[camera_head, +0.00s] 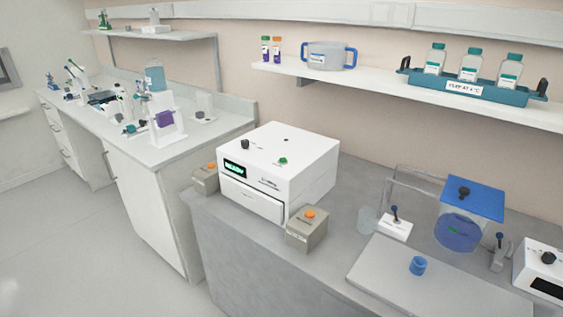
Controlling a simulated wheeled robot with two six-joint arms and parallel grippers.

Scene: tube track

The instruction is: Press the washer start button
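A white boxy machine (280,175), likely the washer, stands on the grey bench in the middle of the view. Its front has a lit green display (235,170) with small text and a drawer-like panel below. Labels are too small to read surely. Neither of my grippers is in view.
A grey flat board (400,290) with a small blue cap (417,266) lies at the front right. A blue-lidded container (461,220) stands behind it. A wall shelf (360,85) overhangs the bench, holding a bottle rack (470,88). Another cluttered bench (190,140) runs left.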

